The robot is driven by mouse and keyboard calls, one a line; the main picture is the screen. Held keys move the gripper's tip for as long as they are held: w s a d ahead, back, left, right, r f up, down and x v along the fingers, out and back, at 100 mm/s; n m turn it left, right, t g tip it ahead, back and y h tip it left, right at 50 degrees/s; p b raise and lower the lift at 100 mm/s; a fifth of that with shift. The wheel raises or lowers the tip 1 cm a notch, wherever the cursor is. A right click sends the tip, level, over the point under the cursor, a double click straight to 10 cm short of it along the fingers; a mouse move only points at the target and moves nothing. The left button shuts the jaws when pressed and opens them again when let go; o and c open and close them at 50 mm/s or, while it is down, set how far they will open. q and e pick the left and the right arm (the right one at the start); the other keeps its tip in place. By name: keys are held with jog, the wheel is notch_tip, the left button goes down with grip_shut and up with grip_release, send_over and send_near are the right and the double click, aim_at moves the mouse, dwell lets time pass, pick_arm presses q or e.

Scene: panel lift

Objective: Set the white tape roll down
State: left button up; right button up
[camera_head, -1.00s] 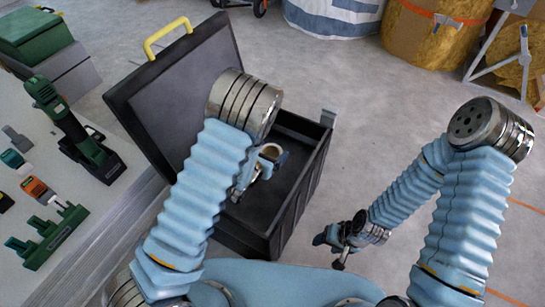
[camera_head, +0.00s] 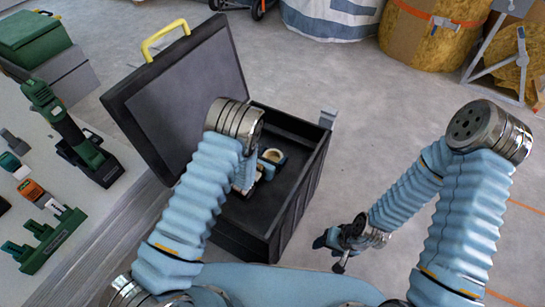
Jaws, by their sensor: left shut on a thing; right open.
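My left gripper (camera_head: 262,170) is shut on the tape roll, and my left arm hides most of the gripper. I cannot tell whether the roll touches the box floor. My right gripper (camera_head: 333,248) is open and empty, outside the box to its right and above the floor.
The box lid (camera_head: 190,95) with its yellow handle stands open behind my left arm. A bench at left holds a green drill (camera_head: 75,135) and small tools. Bulky sacks and rolls stand at the back.

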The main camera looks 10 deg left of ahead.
pick_arm(q)
jog(key=shift+f, duration=0.1)
jog(key=o, duration=1)
jog(key=shift+c, duration=0.2)
jog(key=shift+s+r, duration=0.1)
jog(key=shift+r, duration=0.15)
jog(key=v, duration=0.7)
jog(key=shift+s+a, duration=0.1)
jog(key=shift+a, duration=0.05)
